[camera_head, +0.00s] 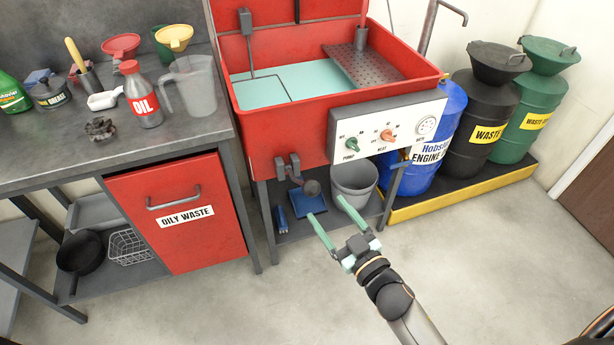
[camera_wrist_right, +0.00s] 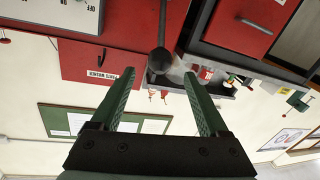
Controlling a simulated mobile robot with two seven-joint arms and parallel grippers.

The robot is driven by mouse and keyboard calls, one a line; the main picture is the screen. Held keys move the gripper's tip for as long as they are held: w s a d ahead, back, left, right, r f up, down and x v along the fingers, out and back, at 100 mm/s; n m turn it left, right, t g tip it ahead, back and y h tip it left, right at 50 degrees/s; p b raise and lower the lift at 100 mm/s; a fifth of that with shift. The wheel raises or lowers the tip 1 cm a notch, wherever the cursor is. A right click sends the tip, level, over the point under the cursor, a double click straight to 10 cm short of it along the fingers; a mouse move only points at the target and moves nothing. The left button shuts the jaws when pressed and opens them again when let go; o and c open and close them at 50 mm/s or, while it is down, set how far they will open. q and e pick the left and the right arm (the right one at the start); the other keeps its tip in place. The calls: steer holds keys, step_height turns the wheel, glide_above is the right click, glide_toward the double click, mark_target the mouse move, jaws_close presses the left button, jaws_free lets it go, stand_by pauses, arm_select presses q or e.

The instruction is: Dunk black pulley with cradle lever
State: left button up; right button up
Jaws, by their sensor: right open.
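The red parts washer (camera_head: 280,140) holds pale turquoise liquid (camera_head: 285,85). A perforated grey tray (camera_head: 390,68) slopes at its right side. A dark lever with a round black knob (camera_head: 312,187) sticks out from the washer's lower front. My right gripper (camera_head: 326,208) is open and empty, just in front of and below the knob. In the right wrist view the knob (camera_wrist_right: 160,62) shows between and beyond the green fingertips, apart from them. A small dark lumpy part (camera_head: 101,128) lies on the bench; I cannot tell if it is the pulley. My left gripper is out of view.
A control panel (camera_head: 387,127) with knobs and a gauge is above right of the lever. A grey bucket (camera_head: 353,182) and a blue box (camera_head: 308,202) stand on the shelf below. Waste drums (camera_head: 485,110) stand on the right. The floor in front is clear.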

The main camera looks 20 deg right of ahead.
steer(key=x, duration=1.1)
steer(key=shift+w, duration=0.2)
jaws_close()
stand_by(1.0)
